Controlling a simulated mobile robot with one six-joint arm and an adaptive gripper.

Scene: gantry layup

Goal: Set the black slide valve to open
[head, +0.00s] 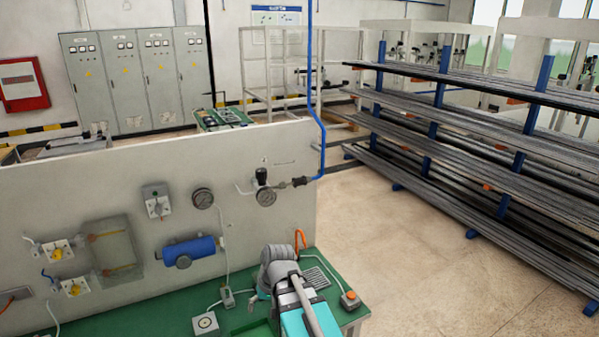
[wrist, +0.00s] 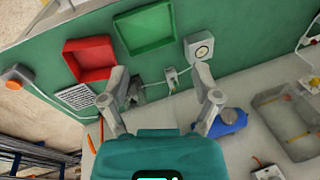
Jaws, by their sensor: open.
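A small black fitting (head: 300,182), which looks like the black slide valve, sits where the blue air hose meets the panel's right end, beside a regulator with a round gauge (head: 265,196). It is too small to tell which way its slide is set. My gripper (wrist: 161,82) is open in the wrist view, with its two grey fingers wide apart above the green bench. Nothing is held between them. In the head view my arm reaches over the bench, below and left of the black fitting and apart from it; the fingertips are not clear there. I cannot make out the valve in the wrist view.
The grey panel (head: 120,170) carries a blue cylinder (head: 190,251), another gauge (head: 203,199) and a clear box. The green bench (head: 165,318) holds a red tray (wrist: 92,60), a green tray (wrist: 146,27) and an orange button box (head: 350,299). Pipe racks stand right, beyond open floor.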

